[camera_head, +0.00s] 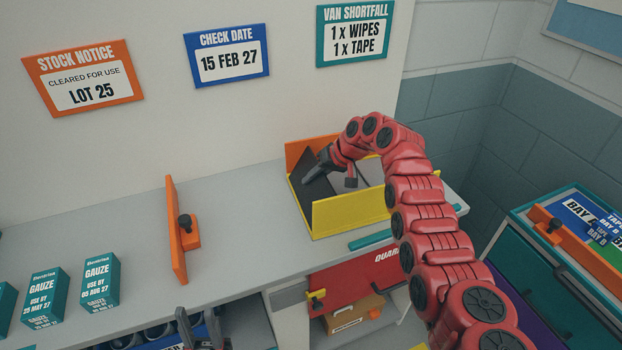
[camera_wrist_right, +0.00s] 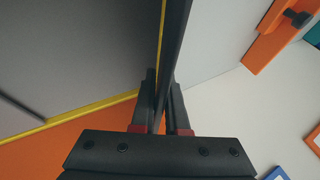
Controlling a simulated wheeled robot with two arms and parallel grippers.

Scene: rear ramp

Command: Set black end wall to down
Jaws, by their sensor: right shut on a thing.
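The black end wall (camera_head: 302,178) stands at the left end of an open box with a yellow front wall (camera_head: 350,211) and an orange back wall (camera_head: 305,146). The box is on the grey counter. My right gripper (camera_head: 312,173) reaches over the box from the right and is at the end wall. In the right wrist view, its fingers (camera_wrist_right: 160,105) are shut on the black end wall (camera_wrist_right: 178,45), which shows nearly edge-on between them. My arm hides part of the box's inside. My left gripper (camera_head: 203,325) is at the bottom edge, open, empty and partly cut off.
An orange upright plate with a black knob (camera_head: 185,223) stands on the counter left of the box. Several teal gauze boxes (camera_head: 101,287) stand further left. A red panel (camera_head: 350,275) is below the counter front. The counter (camera_head: 240,215) between plate and box is clear.

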